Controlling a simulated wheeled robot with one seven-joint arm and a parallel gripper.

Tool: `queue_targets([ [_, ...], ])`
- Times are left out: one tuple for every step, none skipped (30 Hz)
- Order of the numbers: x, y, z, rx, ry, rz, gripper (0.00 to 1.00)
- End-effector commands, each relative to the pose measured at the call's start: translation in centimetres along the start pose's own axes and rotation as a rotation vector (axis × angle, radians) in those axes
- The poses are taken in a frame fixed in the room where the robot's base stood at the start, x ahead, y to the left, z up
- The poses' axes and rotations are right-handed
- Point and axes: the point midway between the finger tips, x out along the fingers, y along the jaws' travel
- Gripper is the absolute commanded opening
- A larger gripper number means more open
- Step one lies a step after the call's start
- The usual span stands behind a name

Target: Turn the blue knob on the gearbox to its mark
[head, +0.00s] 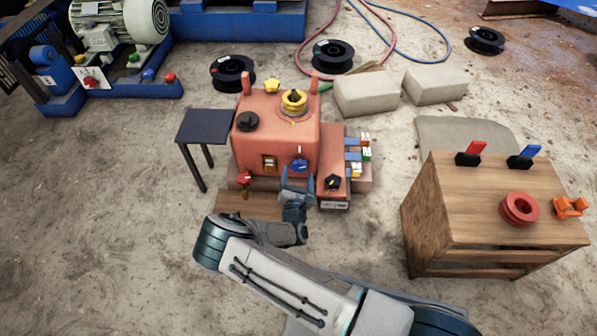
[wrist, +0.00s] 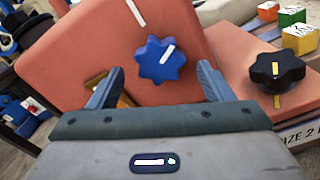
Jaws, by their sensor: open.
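The blue knob (wrist: 160,62) is on the front face of the orange-red gearbox (wrist: 95,48). It is a lobed knob with a white pointer line that tilts to the upper right in the wrist view. A white mark (wrist: 136,12) is on the gearbox face above it and slightly to the left; the pointer does not line up with it. In the head view the blue knob (head: 299,165) is at the gearbox's lower right front. My gripper (wrist: 160,82) is open, its two fingers on either side of the knob's lower part, apart from it. Its exact distance from the knob is hard to tell.
A black knob with a yellow pointer (wrist: 277,73) sits on the lower box to the right. Small coloured blocks (wrist: 297,38) lie behind it. A red knob (head: 244,178) is left of my gripper. A wooden crate table (head: 500,205) stands at right.

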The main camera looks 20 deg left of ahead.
Motion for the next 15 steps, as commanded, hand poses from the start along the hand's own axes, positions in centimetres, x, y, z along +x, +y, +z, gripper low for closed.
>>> queue_targets([
  [0.9, -0.2, -0.3, 0.002, -0.002, -0.001, 0.74],
  [1.4, -0.2, -0.3, 0.002, -0.003, -0.001, 0.74],
  [1.9, -0.1, -0.3, 0.002, -0.002, 0.000, 0.74],
  [2.3, -0.1, -0.3, 0.002, -0.001, -0.001, 0.74],
  [2.6, -0.1, -0.2, 0.002, -0.001, -0.001, 0.74],
  [3.0, -0.1, -0.2, 0.002, -0.002, 0.000, 0.74],
  [3.3, -0.1, -0.1, 0.002, -0.002, 0.000, 0.74],
  [3.5, -0.1, -0.1, 0.002, -0.002, -0.001, 0.74],
  [3.7, -0.1, -0.1, 0.002, -0.001, -0.001, 0.74],
  [3.8, 0.0, 0.0, 0.001, -0.001, -0.002, 0.74],
  [3.8, 0.0, 0.0, 0.001, -0.001, -0.002, 0.74],
  [3.9, 0.0, 0.0, 0.001, 0.000, -0.002, 0.74],
  [3.9, 0.0, 0.0, 0.001, 0.000, -0.002, 0.74],
  [3.9, 0.0, 0.1, 0.001, 0.000, -0.002, 0.74],
  [3.9, 0.0, 0.1, 0.001, 0.000, -0.002, 0.74],
])
